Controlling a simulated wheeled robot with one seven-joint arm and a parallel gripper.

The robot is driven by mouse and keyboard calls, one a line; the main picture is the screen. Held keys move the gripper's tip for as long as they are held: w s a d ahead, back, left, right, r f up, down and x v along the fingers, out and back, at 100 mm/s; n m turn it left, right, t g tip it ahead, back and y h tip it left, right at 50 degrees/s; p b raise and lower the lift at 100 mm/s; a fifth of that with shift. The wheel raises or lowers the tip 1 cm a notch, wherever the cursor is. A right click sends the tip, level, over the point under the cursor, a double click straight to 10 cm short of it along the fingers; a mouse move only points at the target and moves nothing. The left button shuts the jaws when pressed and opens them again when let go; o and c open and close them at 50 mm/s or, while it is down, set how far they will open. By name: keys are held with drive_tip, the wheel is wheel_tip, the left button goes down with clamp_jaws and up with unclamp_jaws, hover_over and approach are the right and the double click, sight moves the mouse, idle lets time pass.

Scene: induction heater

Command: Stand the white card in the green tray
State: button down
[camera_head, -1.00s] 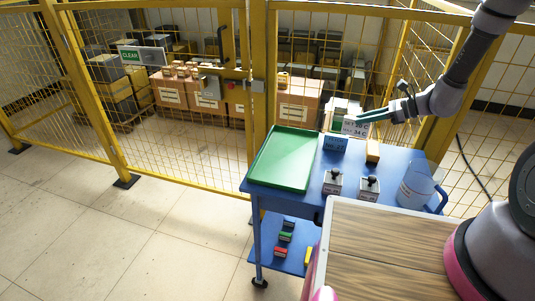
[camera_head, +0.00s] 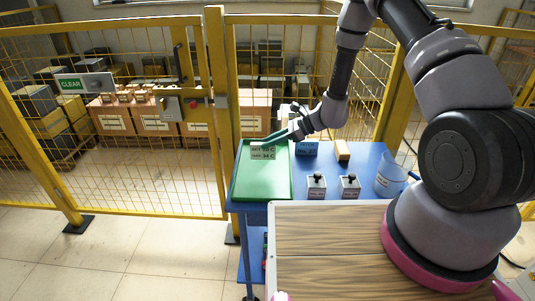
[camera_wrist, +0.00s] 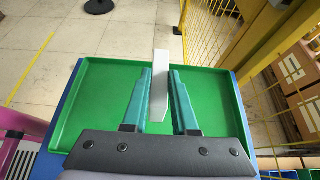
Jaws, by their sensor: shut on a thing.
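The white card (camera_head: 262,153), printed with lines of dark text, is upright over the upper part of the green tray (camera_head: 258,188). My gripper (camera_head: 266,139) is shut on the card near its top. In the wrist view the card (camera_wrist: 159,72) shows edge-on as a pale strip between the two teal fingers (camera_wrist: 160,98), with the tray (camera_wrist: 100,100) below it. I cannot tell whether the card's lower edge touches the tray floor. The rest of the tray looks empty.
The tray lies at the left of a blue cart (camera_head: 331,170). A yellow mesh fence (camera_head: 217,110) stands close behind.

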sight(270, 152)
drive_tip(key=shift+f, duration=2.1)
drive_tip(key=shift+d+f, duration=0.1)
drive_tip(key=c, duration=0.7)
unclamp_jaws()
